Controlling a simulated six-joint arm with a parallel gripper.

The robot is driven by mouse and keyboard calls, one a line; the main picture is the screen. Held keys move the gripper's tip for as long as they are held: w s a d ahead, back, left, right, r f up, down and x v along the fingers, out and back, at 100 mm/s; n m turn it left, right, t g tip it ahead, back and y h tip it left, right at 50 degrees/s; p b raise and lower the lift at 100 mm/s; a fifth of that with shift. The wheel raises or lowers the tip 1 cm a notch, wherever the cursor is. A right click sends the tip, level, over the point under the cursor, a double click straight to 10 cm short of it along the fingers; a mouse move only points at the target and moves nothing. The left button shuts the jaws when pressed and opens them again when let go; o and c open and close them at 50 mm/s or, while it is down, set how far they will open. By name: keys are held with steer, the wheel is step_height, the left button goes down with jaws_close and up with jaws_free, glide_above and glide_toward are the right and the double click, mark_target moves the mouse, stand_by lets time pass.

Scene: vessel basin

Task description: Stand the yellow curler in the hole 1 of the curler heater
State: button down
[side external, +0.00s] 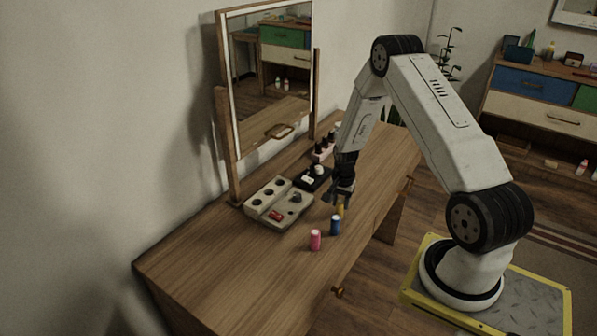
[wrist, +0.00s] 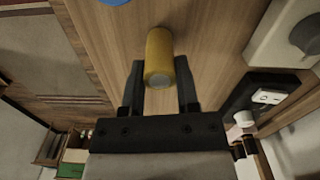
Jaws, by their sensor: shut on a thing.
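The yellow curler (wrist: 159,52) is between the two fingers of my gripper (wrist: 160,85) in the wrist view, and the gripper is shut on it. In the side view the yellow curler (side external: 340,210) shows under my gripper (side external: 342,196), close to the table; I cannot tell whether it touches the wood. The curler heater (side external: 291,214) is a pale box on the table to the left of my gripper.
A blue curler (side external: 335,225) and a pink curler (side external: 315,240) stand just in front of my gripper. A mirror (side external: 270,75) stands at the wall. The table's front left is clear.

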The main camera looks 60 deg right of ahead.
steer(key=shift+r, duration=0.1)
steer(key=shift+r, duration=0.8)
steer(key=s+a+r, duration=0.7)
steer(key=s+r, duration=0.4)
steer(key=s, duration=0.1)
steer(key=shift+s+r, duration=0.1)
stand_by(0.5)
